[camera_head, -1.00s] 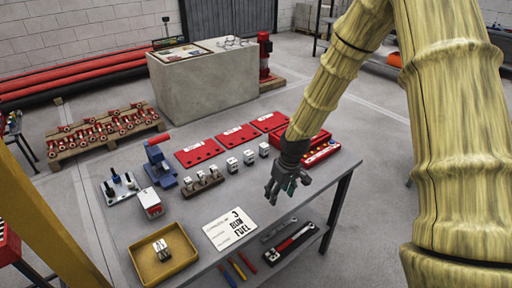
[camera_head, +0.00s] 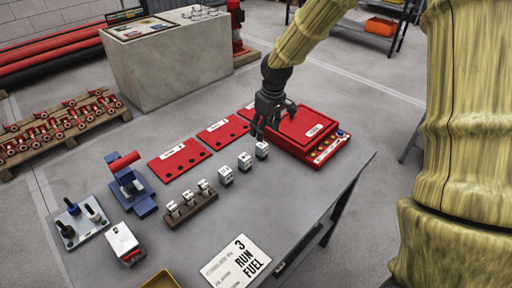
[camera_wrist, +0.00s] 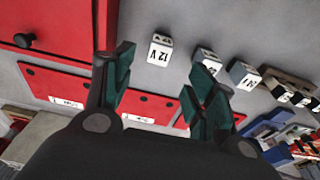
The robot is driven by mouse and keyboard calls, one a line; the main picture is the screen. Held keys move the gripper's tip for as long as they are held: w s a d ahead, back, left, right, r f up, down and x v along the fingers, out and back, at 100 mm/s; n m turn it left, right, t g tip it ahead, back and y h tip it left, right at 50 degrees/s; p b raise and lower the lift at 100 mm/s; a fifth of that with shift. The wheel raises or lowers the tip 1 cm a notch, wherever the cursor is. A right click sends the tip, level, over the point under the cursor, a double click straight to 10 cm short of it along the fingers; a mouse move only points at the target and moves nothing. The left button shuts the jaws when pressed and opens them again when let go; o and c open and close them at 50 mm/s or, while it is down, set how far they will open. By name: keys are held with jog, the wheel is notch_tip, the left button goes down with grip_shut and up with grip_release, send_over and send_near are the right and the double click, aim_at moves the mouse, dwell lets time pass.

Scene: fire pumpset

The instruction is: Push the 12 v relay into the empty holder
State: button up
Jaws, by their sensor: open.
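The 12 V relay is a small white cube with a grey lower part. In the wrist view the relay (camera_wrist: 160,48) shows its "12 V" label between my fingers and the red box. In the head view the relay (camera_head: 262,149) appears as the cube nearest that box. My gripper (camera_head: 267,130) is open and empty, behind and above the relay, apart from it. Its two fingers (camera_wrist: 165,85) are spread in the wrist view. I cannot make out an empty holder. A brown rack (camera_head: 191,211) carries three white relays.
Two more relays (camera_head: 226,175) (camera_head: 244,161) stand in line with the 12 V one. The red box (camera_head: 311,133) is close on the right. Red panels (camera_head: 180,161) lie behind. A blue press (camera_head: 131,187) stands left. A paper (camera_head: 236,262) lies in front; the right table surface is clear.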

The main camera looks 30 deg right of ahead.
aim_at(263, 145)
jog(key=f, duration=0.4)
jog(key=shift+w+a+f, duration=0.3)
jog(key=shift+w, duration=0.05)
jog(key=shift+s+d+f+p, duration=0.1)
jog(key=shift+s+p, duration=0.2)
jog(key=shift+p, duration=0.1)
jog(key=shift+s+f, duration=0.1)
jog(key=shift+f, duration=0.2)
jog(key=f, duration=0.1)
jog(key=w+f+p, duration=0.1)
jog(key=f, duration=0.1)
jog(key=shift+w+d+f, duration=0.1)
jog(key=shift+w+d, duration=0.05)
jog(key=shift+w, duration=0.05)
jog(key=shift+s+f, duration=0.15)
jog(key=shift+s, duration=0.05)
jog(key=shift+w+f, duration=0.15)
jog(key=c, duration=1.1)
